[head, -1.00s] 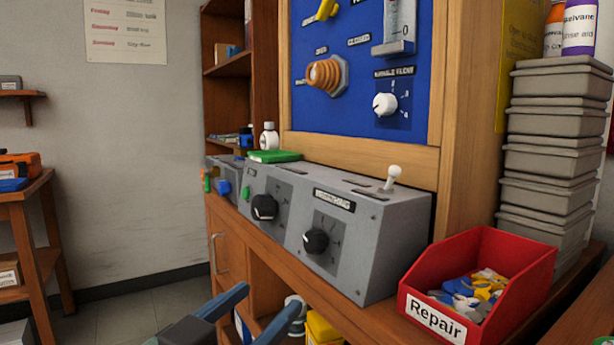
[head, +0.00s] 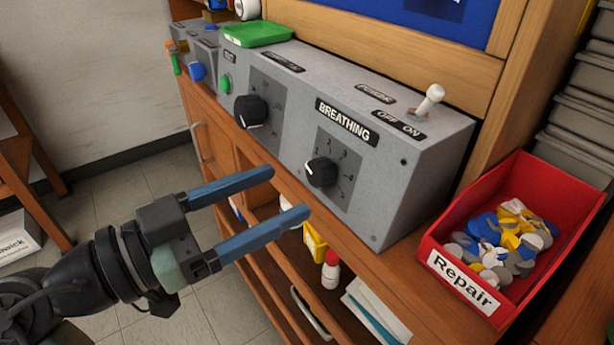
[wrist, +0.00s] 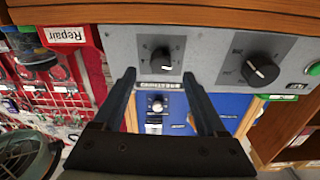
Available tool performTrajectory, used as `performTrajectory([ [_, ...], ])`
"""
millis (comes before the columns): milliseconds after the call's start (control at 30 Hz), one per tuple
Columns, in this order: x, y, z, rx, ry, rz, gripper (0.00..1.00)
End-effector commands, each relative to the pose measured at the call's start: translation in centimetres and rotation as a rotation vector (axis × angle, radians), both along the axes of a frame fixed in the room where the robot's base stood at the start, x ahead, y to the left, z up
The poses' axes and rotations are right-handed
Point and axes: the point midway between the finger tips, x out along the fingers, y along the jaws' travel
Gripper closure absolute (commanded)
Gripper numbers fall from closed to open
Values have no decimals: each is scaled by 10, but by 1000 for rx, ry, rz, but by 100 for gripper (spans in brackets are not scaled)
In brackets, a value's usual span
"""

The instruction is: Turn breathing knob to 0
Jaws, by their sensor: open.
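The breathing knob (head: 321,172) is a black dial with a white pointer mark on the front of a grey box, under the "BREATHING" label (head: 346,121). Numbers ring it, too small to read fully. In the wrist view, which looks upside down, the knob (wrist: 161,60) shows between and beyond the fingertips (wrist: 160,78).
A second black knob (head: 251,111) and a green button (head: 225,83) are left on the same grey box. A white toggle switch (head: 430,99) stands on top. A red "Repair" bin (head: 440,245) with discs sits right. The wooden bench edge runs below the box.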

Motion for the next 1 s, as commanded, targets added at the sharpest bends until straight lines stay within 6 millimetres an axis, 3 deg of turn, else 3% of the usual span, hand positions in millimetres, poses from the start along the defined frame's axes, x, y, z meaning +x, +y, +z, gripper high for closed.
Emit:
performTrajectory([
  [100, 13, -20, -1, 2, 0, -4, 26],
  [300, 27, -38, 0, 1, 1, -1, 26],
  [700, 31, -43, 1, 0, 0, 1, 28],
  [1000, 31, -43, 0, 1, 1, 1, 82],
])
